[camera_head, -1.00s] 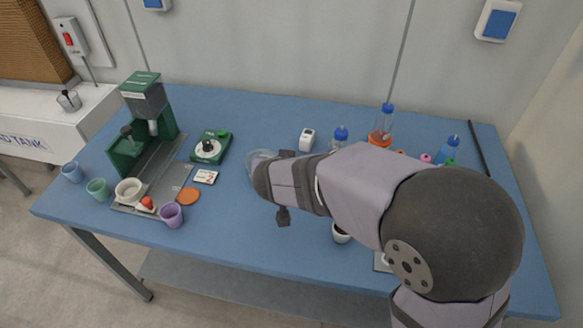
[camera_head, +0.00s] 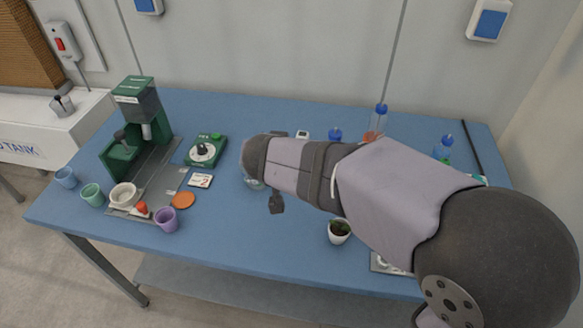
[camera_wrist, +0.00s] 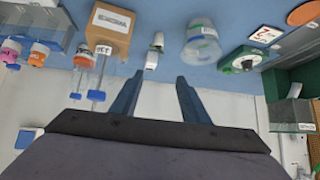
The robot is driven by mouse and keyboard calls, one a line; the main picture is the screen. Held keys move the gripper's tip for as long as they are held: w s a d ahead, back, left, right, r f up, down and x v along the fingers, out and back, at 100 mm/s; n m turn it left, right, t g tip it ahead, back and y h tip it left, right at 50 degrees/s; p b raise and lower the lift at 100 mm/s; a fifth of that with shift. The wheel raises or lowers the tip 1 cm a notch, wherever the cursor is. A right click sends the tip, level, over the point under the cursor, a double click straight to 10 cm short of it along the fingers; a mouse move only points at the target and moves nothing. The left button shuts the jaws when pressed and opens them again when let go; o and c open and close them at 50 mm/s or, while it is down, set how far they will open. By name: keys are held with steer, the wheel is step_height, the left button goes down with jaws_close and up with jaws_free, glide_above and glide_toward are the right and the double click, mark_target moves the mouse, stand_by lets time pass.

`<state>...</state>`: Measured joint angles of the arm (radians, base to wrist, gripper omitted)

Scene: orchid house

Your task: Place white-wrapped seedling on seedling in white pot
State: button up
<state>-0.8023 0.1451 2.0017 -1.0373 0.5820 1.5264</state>
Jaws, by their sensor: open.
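A small white pot (camera_head: 339,232) with a green seedling (camera_head: 340,227) in it stands upright near the front of the blue table, just below my forearm in the head view. I cannot make out a white-wrapped seedling in either view. My gripper (camera_wrist: 158,80) shows in the wrist view with its two dark fingers apart and nothing between them. In the head view my arm hides the fingers. They are apart from the white pot, which the wrist view does not show.
A clear jar (camera_wrist: 202,42), a small white device (camera_wrist: 155,50), a cardboard box (camera_wrist: 108,27) and blue-capped bottles (camera_wrist: 101,75) lie ahead of the fingers. A green machine (camera_head: 143,110), a dial unit (camera_head: 206,150) and cups (camera_head: 166,219) stand left. A tray (camera_head: 377,264) is partly hidden.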

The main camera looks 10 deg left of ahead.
steer(key=s+a+f+n+g+y, duration=0.2)
steer(key=s+a+f+y, duration=0.25)
steer(key=a, duration=0.35)
steer(key=s+a+r+n+y+b, duration=0.1)
steer(key=a+r+y, duration=0.2)
steer(key=a, duration=0.4)
steer(key=w+d+r+m+t+h+b, duration=0.1)
steer(key=w+d+r+t, duration=0.2)
steer(key=w+t, duration=0.2)
steer(key=w+d+f+m+t+h, duration=0.25)
steer(key=d+h, duration=0.45)
steer(key=d, duration=0.4)
steer(key=shift+g, duration=0.35)
steer(key=f, duration=0.7)
steer(key=d+f, duration=0.1)
steer(key=f, duration=0.2)
steer(key=shift+s+f+b, duration=0.1)
steer(key=shift+f+b, duration=0.15)
steer(key=shift+b, duration=0.1)
steer(key=shift+p+x, duration=0.5)
steer(key=shift+x, duration=3.15)
